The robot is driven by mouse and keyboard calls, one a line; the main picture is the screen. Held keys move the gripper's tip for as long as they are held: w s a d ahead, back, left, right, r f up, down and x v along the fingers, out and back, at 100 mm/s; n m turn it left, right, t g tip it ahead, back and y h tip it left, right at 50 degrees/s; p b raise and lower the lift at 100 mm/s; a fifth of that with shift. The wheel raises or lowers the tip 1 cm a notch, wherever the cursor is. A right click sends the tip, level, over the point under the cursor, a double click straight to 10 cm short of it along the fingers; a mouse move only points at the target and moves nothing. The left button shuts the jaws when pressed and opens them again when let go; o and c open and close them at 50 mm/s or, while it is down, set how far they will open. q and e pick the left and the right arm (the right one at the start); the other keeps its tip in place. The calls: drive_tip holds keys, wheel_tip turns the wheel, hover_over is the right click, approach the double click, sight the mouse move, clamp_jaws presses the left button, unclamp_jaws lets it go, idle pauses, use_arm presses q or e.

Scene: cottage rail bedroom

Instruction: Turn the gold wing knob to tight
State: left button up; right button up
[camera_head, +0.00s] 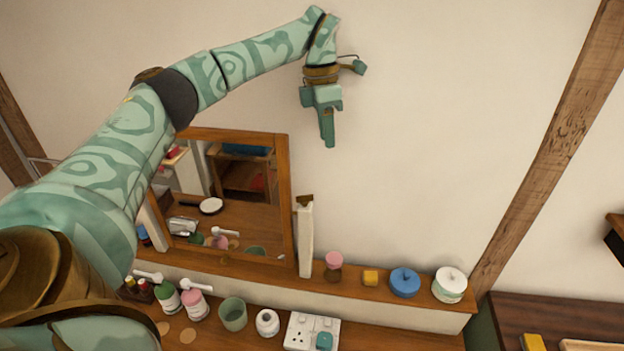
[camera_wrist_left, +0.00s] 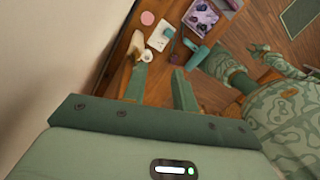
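A small brownish-gold wing-shaped piece, which looks like the wing knob (camera_head: 305,199), sits at the top of the pale post at the mirror's right side. In the left wrist view a gold piece (camera_wrist_left: 137,42) shows beyond the fingertips, by a white top; its turn position is too small to read. My left gripper (camera_head: 328,143) hangs fingers down in front of the wall, above and right of the post, touching nothing. In the wrist view its fingers (camera_wrist_left: 163,69) are apart and empty.
The framed mirror (camera_head: 284,190) stands left of the post. Bottles, a green cup (camera_head: 233,314) and a socket plate (camera_head: 299,333) are below. The wall above is clear.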

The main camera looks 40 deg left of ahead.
sight(305, 200)
use_arm(q)
drive_tip(key=shift+y, duration=0.8)
drive_tip(key=a+f, duration=0.1)
drive_tip(key=f, duration=0.5)
drive_tip(key=a+f, duration=0.1)
drive_tip(key=f, duration=0.5)
drive_tip(key=a+f+p, duration=0.1)
drive_tip(key=f, duration=0.4)
drive_tip(key=shift+a+f, duration=0.3)
drive_tip(key=shift+f, duration=0.1)
